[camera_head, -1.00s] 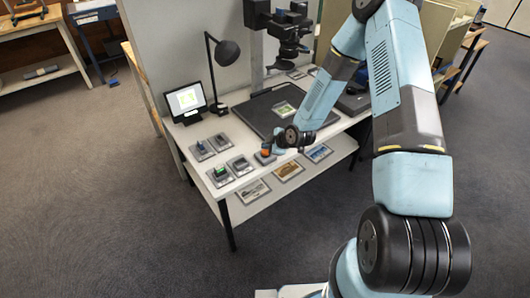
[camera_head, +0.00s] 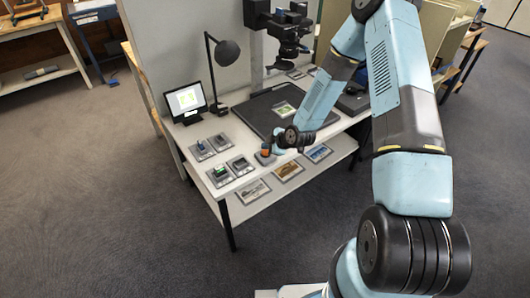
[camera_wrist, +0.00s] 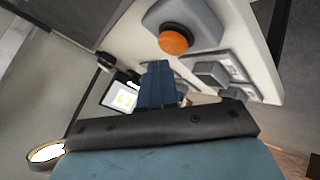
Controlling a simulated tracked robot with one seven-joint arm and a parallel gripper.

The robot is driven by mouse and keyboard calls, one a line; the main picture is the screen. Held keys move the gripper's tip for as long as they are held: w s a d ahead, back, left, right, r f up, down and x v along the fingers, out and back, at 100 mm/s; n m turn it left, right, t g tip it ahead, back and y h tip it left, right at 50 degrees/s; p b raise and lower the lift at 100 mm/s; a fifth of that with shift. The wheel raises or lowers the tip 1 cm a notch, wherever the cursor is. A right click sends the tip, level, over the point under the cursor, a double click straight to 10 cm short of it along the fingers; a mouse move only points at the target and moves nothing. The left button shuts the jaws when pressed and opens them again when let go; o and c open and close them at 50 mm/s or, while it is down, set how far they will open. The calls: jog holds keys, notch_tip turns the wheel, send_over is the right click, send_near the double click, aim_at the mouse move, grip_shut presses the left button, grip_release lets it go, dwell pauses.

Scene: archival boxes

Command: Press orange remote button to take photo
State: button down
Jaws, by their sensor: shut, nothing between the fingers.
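The orange button (camera_wrist: 173,41) is round and sits on a grey remote box (camera_wrist: 205,22) in the wrist view. In the head view the orange button (camera_head: 265,151) is small, near the front edge of the white table. My gripper (camera_wrist: 158,72) is shut and empty, its dark blue fingers pointing into the scene. In the wrist view the fingertips appear just below the button with a visible gap in the picture. In the head view my gripper (camera_head: 270,149) is right beside the button and partly covers it; contact cannot be made out.
Other grey control boxes (camera_head: 220,174) stand to the left on the table. A small screen (camera_head: 186,101), a black lamp (camera_head: 227,52) and a camera on a column (camera_head: 288,30) stand behind. A dark board (camera_head: 262,118) carries a photo (camera_head: 283,108). Pictures lie on the lower shelf.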

jog(key=shift+f, duration=0.85)
dwell(0.8)
jog(key=shift+r, duration=0.95)
jog(key=shift+r, duration=2.5)
